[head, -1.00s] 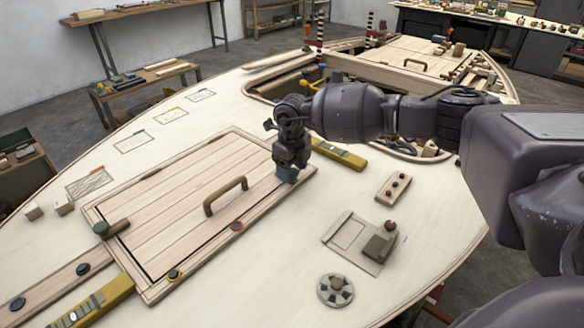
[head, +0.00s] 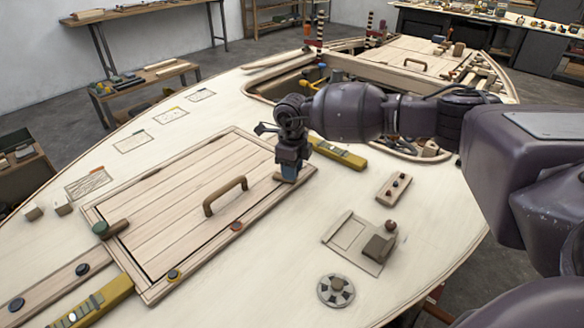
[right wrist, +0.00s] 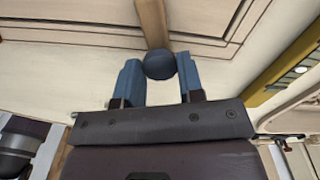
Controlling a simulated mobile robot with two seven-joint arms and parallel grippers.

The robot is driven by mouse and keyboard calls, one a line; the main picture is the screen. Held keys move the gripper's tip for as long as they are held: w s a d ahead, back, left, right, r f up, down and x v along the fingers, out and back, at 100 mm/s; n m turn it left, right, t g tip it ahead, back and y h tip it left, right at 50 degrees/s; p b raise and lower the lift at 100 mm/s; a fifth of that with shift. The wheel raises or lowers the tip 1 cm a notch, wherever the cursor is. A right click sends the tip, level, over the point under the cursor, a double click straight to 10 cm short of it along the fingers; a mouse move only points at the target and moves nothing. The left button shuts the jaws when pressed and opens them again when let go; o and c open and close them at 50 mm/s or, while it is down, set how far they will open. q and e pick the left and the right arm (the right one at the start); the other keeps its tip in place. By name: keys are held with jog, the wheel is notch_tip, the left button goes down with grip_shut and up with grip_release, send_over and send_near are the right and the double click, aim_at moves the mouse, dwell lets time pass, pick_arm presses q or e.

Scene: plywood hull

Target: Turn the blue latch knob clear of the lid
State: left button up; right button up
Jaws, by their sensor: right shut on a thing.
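The planked wooden lid (head: 175,205) lies in its raised frame, with a brown arched handle (head: 226,195). My right gripper (head: 290,174) points down at the lid's far right corner and hides most of the latch in the head view. In the right wrist view, the dark blue round knob (right wrist: 160,64) sits between the two blue fingers of my right gripper (right wrist: 160,82), which is shut on it. A wooden latch bar (right wrist: 153,22) runs from the knob across the frame towards the lid; its far end is out of view. My left gripper is not in view.
A yellow level (head: 338,154) lies just behind my right gripper. A small block plate (head: 360,242) and a round disc (head: 336,290) lie on the right.

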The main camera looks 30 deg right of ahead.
jog(key=n+b, duration=0.1)
jog(key=n, duration=0.9)
jog(key=shift+f+b, duration=0.1)
jog(key=shift+b, duration=0.2)
jog(key=shift+n, duration=1)
jog(key=shift+n+b, duration=0.45)
jog(key=shift+n, duration=1.65)
jog(key=o, duration=0.9)
